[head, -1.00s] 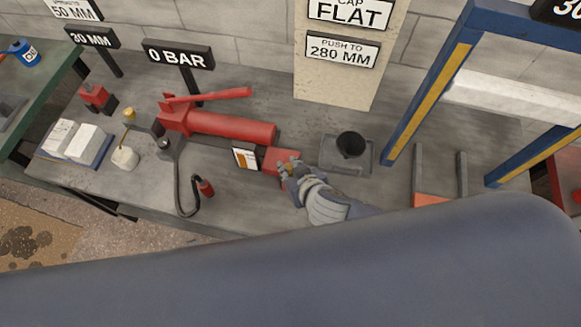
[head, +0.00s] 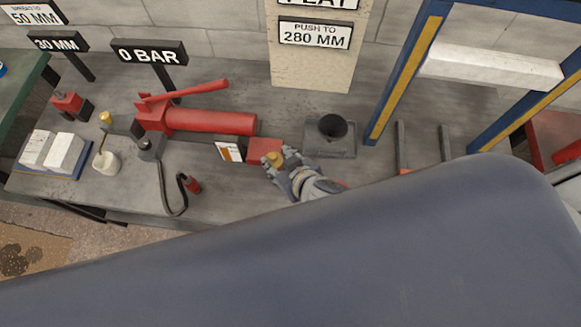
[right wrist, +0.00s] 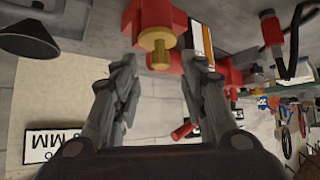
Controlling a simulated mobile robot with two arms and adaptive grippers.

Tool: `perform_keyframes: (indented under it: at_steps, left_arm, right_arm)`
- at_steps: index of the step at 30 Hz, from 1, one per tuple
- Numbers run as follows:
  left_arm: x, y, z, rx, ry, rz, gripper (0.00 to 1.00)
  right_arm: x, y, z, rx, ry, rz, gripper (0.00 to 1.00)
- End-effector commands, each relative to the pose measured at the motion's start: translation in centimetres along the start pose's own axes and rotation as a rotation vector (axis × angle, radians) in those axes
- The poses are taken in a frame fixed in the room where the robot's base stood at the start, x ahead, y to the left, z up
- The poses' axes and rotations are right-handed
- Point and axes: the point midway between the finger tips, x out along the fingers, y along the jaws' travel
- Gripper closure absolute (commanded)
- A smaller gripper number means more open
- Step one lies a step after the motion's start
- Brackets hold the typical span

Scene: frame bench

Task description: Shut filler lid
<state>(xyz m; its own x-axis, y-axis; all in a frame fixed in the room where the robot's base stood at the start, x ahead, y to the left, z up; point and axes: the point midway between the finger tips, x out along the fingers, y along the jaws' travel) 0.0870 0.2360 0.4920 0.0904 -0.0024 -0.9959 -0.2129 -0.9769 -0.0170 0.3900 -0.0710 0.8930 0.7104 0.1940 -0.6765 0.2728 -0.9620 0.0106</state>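A red filler block (head: 262,149) sits at the right end of the red pump on the bench, with a brass-yellow round cap (head: 274,159) at its near right corner. My right gripper (head: 284,166) is at this cap. In the right wrist view the brass cap (right wrist: 158,45) shows on the red block (right wrist: 152,14), just beyond and between the spread fingertips. My right gripper (right wrist: 165,72) is open with nothing held. Whether a finger touches the cap, and whether the cap is seated, I cannot tell. My left gripper is not in view.
A black funnel (head: 333,126) stands in a grey tray (head: 343,150) right of the block. The red pump (head: 210,121) with its lever and a black hose (head: 163,190) lie to the left. A blue frame (head: 400,80) stands at right. My own body covers the foreground.

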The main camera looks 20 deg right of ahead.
Motion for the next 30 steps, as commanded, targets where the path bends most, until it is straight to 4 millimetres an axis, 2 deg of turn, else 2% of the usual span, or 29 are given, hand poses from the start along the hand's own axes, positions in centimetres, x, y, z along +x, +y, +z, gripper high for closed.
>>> perform_keyframes:
  at_steps: [1, 6, 12, 18, 30]
  left_arm:
    - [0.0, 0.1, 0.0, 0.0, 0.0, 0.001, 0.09]
    - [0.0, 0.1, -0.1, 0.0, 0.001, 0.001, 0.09]
    - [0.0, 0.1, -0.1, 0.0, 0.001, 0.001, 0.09]
    - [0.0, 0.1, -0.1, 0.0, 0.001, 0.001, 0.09]
    - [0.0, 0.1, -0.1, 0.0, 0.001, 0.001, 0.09]
  right_arm:
    - [-1.1, -0.1, 0.1, 0.002, -0.002, -0.004, 0.6]
    - [-4.3, -0.1, 0.1, 0.001, -0.002, -0.002, 0.6]
    - [-7.0, -0.1, 0.1, 0.001, -0.002, -0.002, 0.6]
    - [-8.0, 0.0, 0.0, 0.0, -0.001, -0.001, 0.6]
    - [-8.1, 0.0, 0.0, 0.0, -0.001, -0.001, 0.6]
